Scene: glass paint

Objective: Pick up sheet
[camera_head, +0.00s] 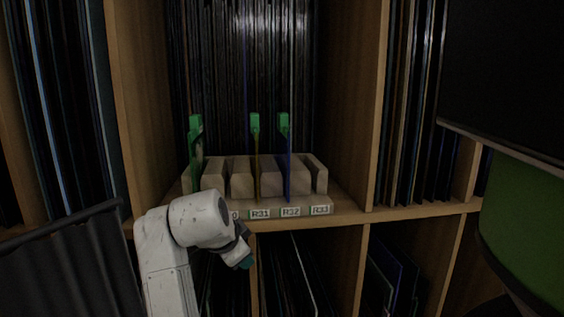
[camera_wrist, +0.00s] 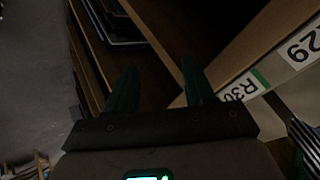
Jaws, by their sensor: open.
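Three thin upright sheets with green tabs on top stand in a slotted wooden rack (camera_head: 240,180) on the middle shelf. The left sheet (camera_head: 196,160) is greenish, the middle sheet (camera_head: 257,165) is yellow, and the right sheet (camera_head: 288,165) is blue. Labels R31 (camera_head: 260,213), R32 and R33 sit on the front edge. My gripper (camera_head: 246,262) hangs below the shelf edge, left of the middle, apart from the sheets. In the wrist view its two green fingers (camera_wrist: 158,88) are spread and empty, near the label R30 (camera_wrist: 241,90).
The wooden shelf's front edge (camera_head: 350,212) and uprights (camera_head: 375,110) bound the rack's compartment. Dark sheets fill the space behind and the lower compartments. A black panel (camera_head: 505,75) and a green chair-like shape (camera_head: 525,225) stand at right. A dark ribbed object (camera_head: 70,265) is at lower left.

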